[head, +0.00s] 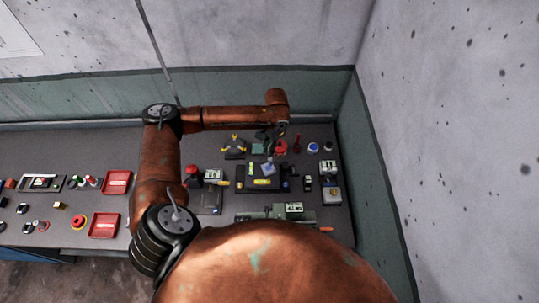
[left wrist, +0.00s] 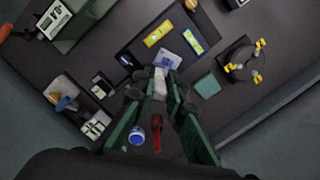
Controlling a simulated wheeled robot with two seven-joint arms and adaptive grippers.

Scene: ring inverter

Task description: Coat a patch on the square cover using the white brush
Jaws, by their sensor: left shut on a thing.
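My left gripper (head: 269,140) reaches down over the right part of the bench. In the left wrist view its fingers (left wrist: 160,92) are closed on a pale white piece (left wrist: 160,80), which looks like the white brush; its far end is hard to make out. Just beyond it lies a tilted pale blue-white square (left wrist: 168,59), seemingly the square cover, which also shows in the head view (head: 268,168) on a dark base. The white piece overlaps the square's near edge in the picture; I cannot tell whether they touch. My right gripper is not in view.
A yellow-tipped three-armed stand (left wrist: 243,62) and a flat teal square (left wrist: 207,86) are close by. A red item (left wrist: 157,135) and a blue-and-white round item (left wrist: 138,135) lie under the gripper. Red trays (head: 104,225) stand at left. A wall bounds the bench at right.

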